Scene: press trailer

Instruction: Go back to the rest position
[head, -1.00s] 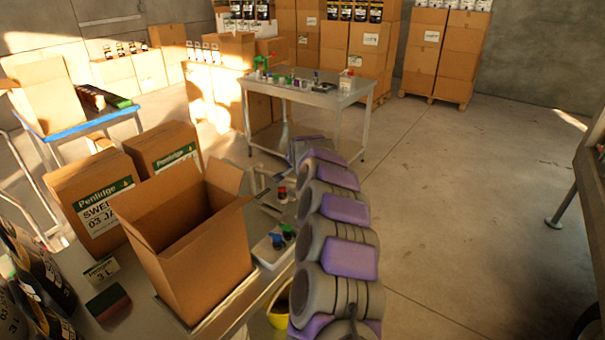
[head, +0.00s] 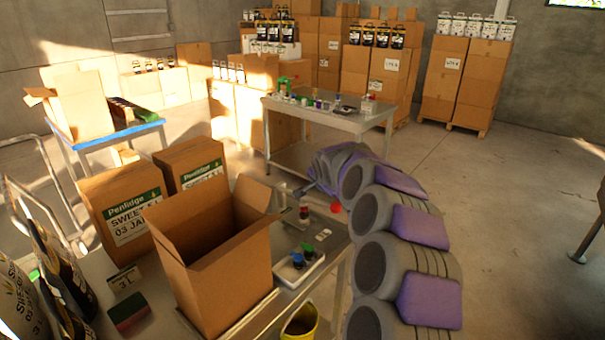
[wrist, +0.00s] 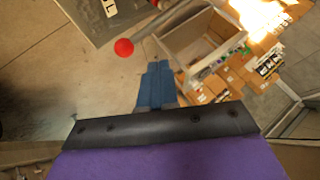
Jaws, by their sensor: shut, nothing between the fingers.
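My arm, grey with purple pads, reaches forward over the right side of the near metal table (head: 328,262) in the head view. My gripper (head: 306,190) is at its far end, small and partly hidden by the arm, a little right of the open cardboard box. In the wrist view my gripper (wrist: 157,72) shows as blue fingers closed together with nothing between them. A red ball-shaped knob (wrist: 124,47) on a grey rod lies near the fingertips in that view; it also shows in the head view (head: 336,207) beside the arm.
An open cardboard box (head: 227,262) stands on the near table, with labelled Penlidge boxes (head: 128,212) behind it. A white tray (head: 300,266) holds small bottles. A yellow bucket (head: 301,322) is below the table edge. A second metal table (head: 345,120) stands farther back.

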